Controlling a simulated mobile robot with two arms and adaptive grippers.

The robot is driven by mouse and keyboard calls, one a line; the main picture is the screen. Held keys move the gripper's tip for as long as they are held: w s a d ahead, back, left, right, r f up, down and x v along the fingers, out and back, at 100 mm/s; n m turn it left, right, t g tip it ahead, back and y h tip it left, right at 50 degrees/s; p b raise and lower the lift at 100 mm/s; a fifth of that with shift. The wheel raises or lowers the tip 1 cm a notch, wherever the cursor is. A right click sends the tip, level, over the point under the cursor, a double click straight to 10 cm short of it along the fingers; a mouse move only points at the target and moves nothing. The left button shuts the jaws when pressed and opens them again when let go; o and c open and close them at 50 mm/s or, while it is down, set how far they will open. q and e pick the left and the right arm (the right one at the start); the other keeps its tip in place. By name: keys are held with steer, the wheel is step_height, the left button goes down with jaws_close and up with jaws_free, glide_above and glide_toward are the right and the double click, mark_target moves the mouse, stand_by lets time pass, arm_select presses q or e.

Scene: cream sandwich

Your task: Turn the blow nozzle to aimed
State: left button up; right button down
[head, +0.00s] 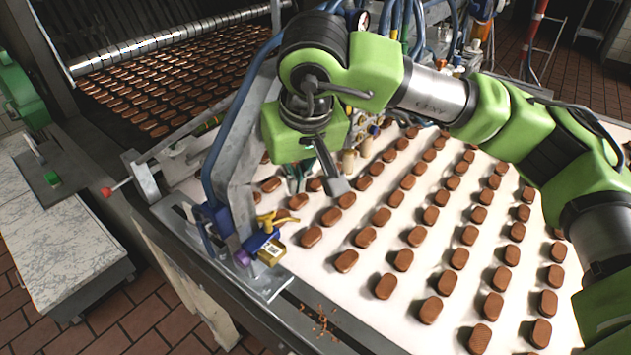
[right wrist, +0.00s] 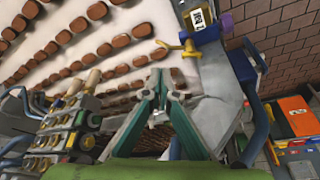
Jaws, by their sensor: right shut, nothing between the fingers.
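A small yellow lever-like fitting (head: 275,221) sits by a blue clamp at the near end of the machine's slanted frame, beside the belt. It also shows in the right wrist view (right wrist: 176,49). I cannot tell for certain whether it is the blow nozzle or what it points at. My right gripper (right wrist: 159,76) is shut and empty, its teal fingers meeting at the tips. In the right wrist view its tips appear just below the yellow fitting, with no contact clear. In the head view my green wrist hangs over the frame and partly hides the fingers. My left gripper is out of view.
A white belt (head: 372,284) carries rows of brown biscuits under my right arm. The slanted grey frame (head: 232,150) with blue hoses stands close to my wrist. A marble-topped table (head: 60,235) is at left.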

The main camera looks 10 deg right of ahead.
mark_target(281, 219)
arm_select(q)
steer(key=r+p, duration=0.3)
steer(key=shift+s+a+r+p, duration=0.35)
steer(key=shift+p, duration=0.05)
arm_select(e)
steer(key=x, duration=0.9)
steer(key=shift+a+f, duration=0.3)
steer(key=shift+w, duration=0.1)
